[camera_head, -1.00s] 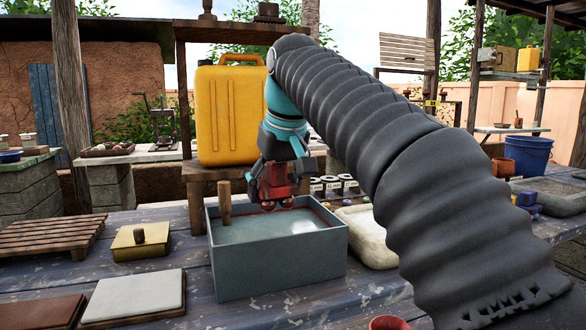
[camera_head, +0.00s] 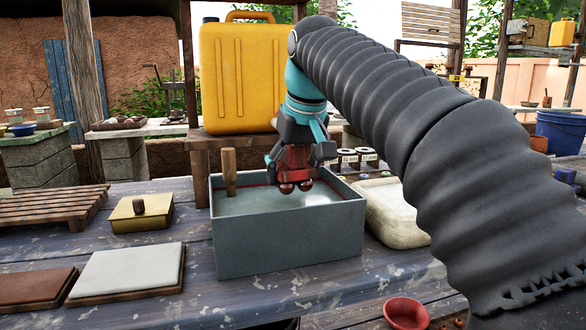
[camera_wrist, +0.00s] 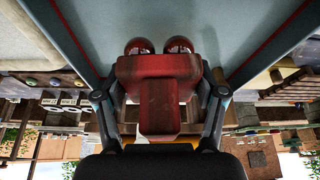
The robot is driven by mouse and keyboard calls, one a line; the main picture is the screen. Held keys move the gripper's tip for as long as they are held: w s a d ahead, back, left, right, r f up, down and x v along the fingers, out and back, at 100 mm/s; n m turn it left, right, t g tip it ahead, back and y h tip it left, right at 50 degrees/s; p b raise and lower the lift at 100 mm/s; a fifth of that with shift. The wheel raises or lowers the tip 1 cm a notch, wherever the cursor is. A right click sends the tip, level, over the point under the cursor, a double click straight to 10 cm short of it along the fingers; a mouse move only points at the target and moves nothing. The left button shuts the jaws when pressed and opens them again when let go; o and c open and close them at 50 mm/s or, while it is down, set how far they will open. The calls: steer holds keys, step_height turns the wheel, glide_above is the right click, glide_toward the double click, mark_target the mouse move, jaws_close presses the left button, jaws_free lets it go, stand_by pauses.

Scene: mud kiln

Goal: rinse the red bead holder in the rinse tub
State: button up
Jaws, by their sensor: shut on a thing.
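My gripper (camera_head: 297,158) is shut on the red bead holder (camera_head: 295,167), a red block with round dark red beads at its lower end. The holder is upright over the open top of the rinse tub (camera_head: 290,238), a grey-blue box with pale liquid inside. The beads (camera_head: 296,187) hang at about rim level in the head view; I cannot tell if they touch the liquid. In the wrist view the bead holder (camera_wrist: 160,82) sits between my fingers, with two shiny beads pointing at the tub's inside (camera_wrist: 185,20). A wooden handle (camera_head: 229,172) stands in the tub's left part.
A yellow jerrycan (camera_head: 240,78) stands on a wooden shelf behind the tub. A pale basin (camera_head: 390,212) is close on the right. A yellow box (camera_head: 140,215), a white slab (camera_head: 128,272) and a slatted rack (camera_head: 50,206) lie left. A red bowl (camera_head: 405,312) is in front.

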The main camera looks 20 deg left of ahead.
mark_target(293, 151)
steer(key=shift+f+b, duration=2.65)
steer(key=shift+f, duration=1.55)
steer(key=shift+r+p, duration=0.3)
steer(key=shift+p, duration=0.2)
steer(key=shift+f, duration=0.3)
steer(key=shift+r+p, duration=0.3)
steer(key=shift+p, duration=0.2)
steer(key=shift+f, duration=0.35)
step_height(293, 151, up, 6)
steer(key=p, duration=0.6)
steer(key=shift+r, duration=0.15)
steer(key=shift+r+p, duration=0.5)
steer(key=shift+r, duration=2.35)
